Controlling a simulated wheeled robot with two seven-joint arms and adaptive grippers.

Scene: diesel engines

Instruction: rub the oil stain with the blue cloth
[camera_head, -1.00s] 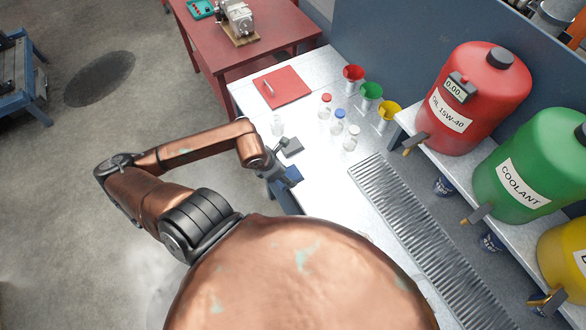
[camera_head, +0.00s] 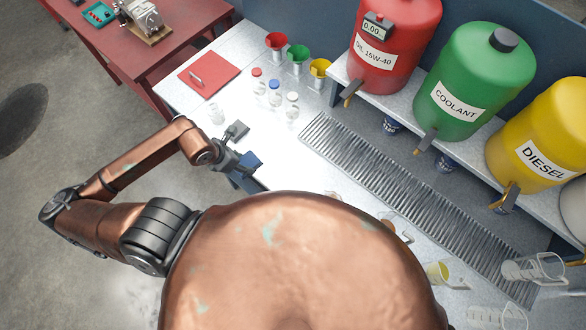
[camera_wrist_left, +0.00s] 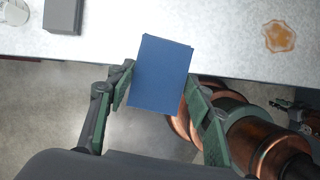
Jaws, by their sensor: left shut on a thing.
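The blue cloth (camera_wrist_left: 160,72) is a flat blue rectangle between the fingers of my left gripper (camera_wrist_left: 158,88), which is shut on it. In the head view the cloth (camera_head: 249,160) shows small at the end of my left arm, by the near edge of the bench. My left gripper (camera_head: 236,164) is partly hidden there. The brown oil stain (camera_wrist_left: 279,36) lies on the pale bench top in the left wrist view, right of the cloth and apart from it. My right gripper is not in view.
The bench (camera_head: 205,140) holds a grey block (camera_head: 236,131), a red pad (camera_head: 209,74), small bottles, funnels and a grate (camera_head: 400,195). Red, green and yellow drums (camera_head: 465,80) stand on a shelf at the right. Beakers (camera_head: 533,268) stand at the lower right.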

